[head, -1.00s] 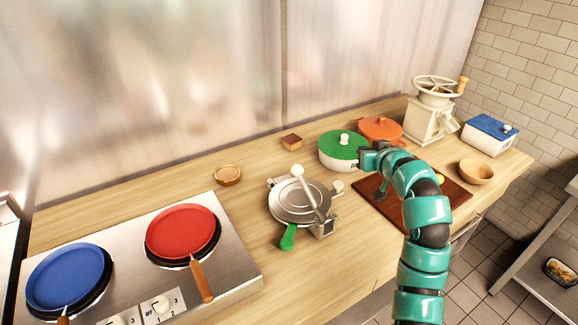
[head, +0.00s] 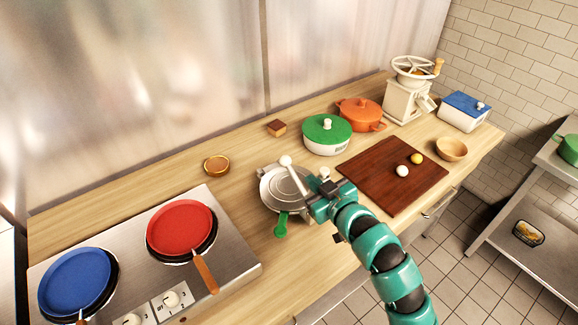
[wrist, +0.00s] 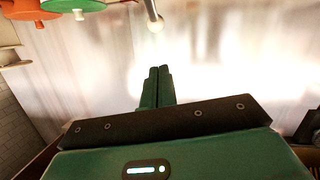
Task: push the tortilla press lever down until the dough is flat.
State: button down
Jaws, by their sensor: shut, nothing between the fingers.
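The tortilla press (head: 268,195) is a round grey metal press on the counter, with a green handle (head: 281,226) at its front. Its lever stands raised and tilted, topped by a white knob (head: 285,160). The knob and rod also show at the top of the wrist view (wrist: 155,24). The plates look closed together and I see no dough between them. My gripper (head: 314,184) is at the right side of the press, close to the lever. In the wrist view my fingers (wrist: 158,72) are together and empty, apart from the knob in the picture.
A stove with a red pan (head: 180,227) and a blue pan (head: 74,277) is left. A wooden board (head: 372,180) with a white ball (head: 402,171) and a yellow ball (head: 416,158) lies right. A green-lidded pot (head: 326,146) and an orange pot (head: 372,126) stand behind.

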jog(key=shift+w+a+f+b, duration=0.55)
jog(key=shift+w+b, duration=0.4)
jog(key=shift+b, duration=1.05)
jog(key=p, duration=0.4)
send_near(288, 166)
jog(key=w+a+r, duration=0.2)
jog(key=w+r, duration=0.1)
jog(key=w, duration=0.1)
jog(key=shift+w+a+f+p, duration=0.2)
jog(key=shift+w+f+p, duration=0.1)
jog(key=shift+f, duration=0.25)
jog(key=shift+w+a+f+p, duration=0.2)
jog(key=shift+w+a+f, duration=0.05)
jog(key=shift+f, duration=0.35)
jog(key=shift+w+a+f+p, duration=0.1)
jog(key=shift+w+f+p, duration=0.25)
jog(key=shift+f, duration=0.35)
jog(key=shift+w, duration=0.1)
jog(key=b, duration=0.1)
jog(key=f+b, duration=0.1)
jog(key=shift+w+a+f+b, duration=0.15)
jog(key=shift+w+b, duration=0.1)
jog(key=shift+b, duration=0.15)
jog(key=shift+g, duration=0.3)
